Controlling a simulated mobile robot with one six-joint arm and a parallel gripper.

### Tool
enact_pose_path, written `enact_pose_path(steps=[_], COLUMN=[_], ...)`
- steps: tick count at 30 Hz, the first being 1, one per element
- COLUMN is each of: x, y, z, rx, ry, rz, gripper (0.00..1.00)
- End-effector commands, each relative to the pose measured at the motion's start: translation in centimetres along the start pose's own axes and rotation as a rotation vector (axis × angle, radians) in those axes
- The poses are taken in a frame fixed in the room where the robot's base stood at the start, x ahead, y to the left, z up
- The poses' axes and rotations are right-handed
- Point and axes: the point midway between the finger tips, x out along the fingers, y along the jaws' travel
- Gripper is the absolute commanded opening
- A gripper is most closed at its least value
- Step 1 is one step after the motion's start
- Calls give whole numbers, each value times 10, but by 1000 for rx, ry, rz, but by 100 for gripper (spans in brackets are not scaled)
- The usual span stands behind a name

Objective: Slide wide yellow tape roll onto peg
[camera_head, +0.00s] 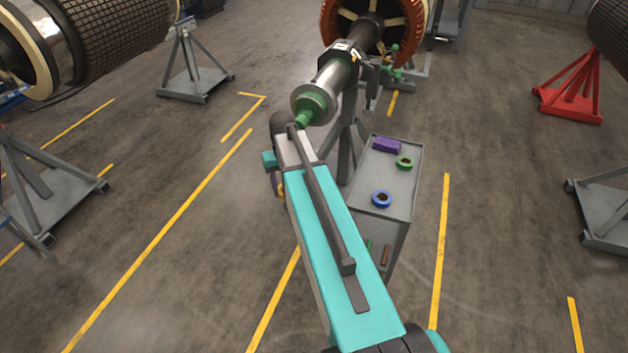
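My teal arm reaches from the bottom up toward the middle, and its far end is near the green-tipped end of a shaft. My gripper is hidden behind the arm's far end, so its fingers cannot be made out. A small yellow patch (281,190) shows at the left edge of the arm; it may be part of the yellow tape roll, but too little shows to tell. No peg can be clearly made out. A blue ring (382,199) and a green ring (404,162) lie on a grey cart (402,193).
A grey stand (194,75) and a red stand (569,90) are farther out. Open floor lies right of the cart.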

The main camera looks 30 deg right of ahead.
Motion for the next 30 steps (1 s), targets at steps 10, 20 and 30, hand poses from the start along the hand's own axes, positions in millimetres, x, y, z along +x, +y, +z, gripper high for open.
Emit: enact_pose_path(steps=[10,20,30], x=[-1,-3,-4], y=[-105,-175,-180], z=[35,85,98], rx=[-160,-275,-274], ry=[-1,-8,-16], rz=[-3,-4,-3], gripper=[33,33,33])
